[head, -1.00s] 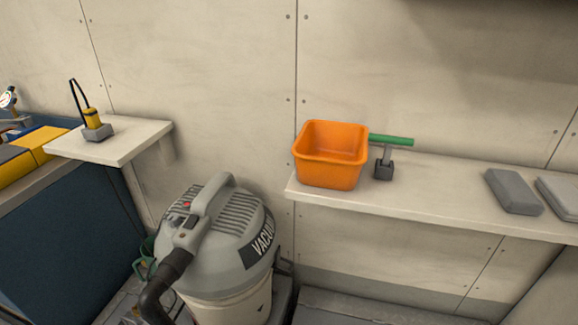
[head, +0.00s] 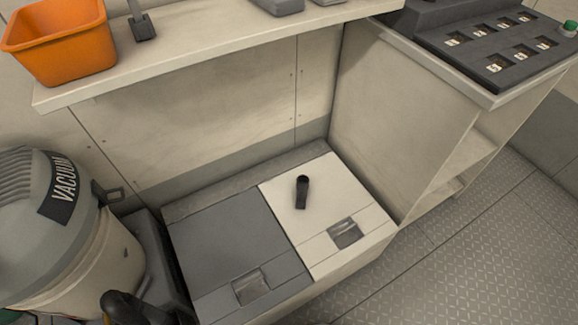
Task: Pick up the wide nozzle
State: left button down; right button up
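A small black nozzle-like piece (head: 302,193) lies on the white lid (head: 347,206) of a low locker in the head view. Its upper end looks round and dark, and its lower end is a little broader. I cannot tell for certain that it is the wide nozzle. Nothing touches it from above. Neither of my grippers is in view.
A grey lid (head: 225,240) adjoins the white one. A vacuum (head: 50,230) stands at left. Above is a shelf (head: 190,48) with an orange bin (head: 62,45). A panel with numbered slots (head: 500,45) is at upper right. The diamond-plate floor (head: 450,260) is clear.

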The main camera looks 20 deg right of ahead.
aim_at(302, 181)
jog(key=l+u, duration=0.3)
jog(key=l, duration=0.15)
jog(key=l+u, duration=0.35)
jog(key=k+l+u, duration=0.15)
jog(key=l+u, duration=0.15)
jog(key=l, duration=0.15)
jog(key=k+l+u, duration=0.15)
jog(key=l+u, duration=0.15)
jog(key=l, duration=0.1)
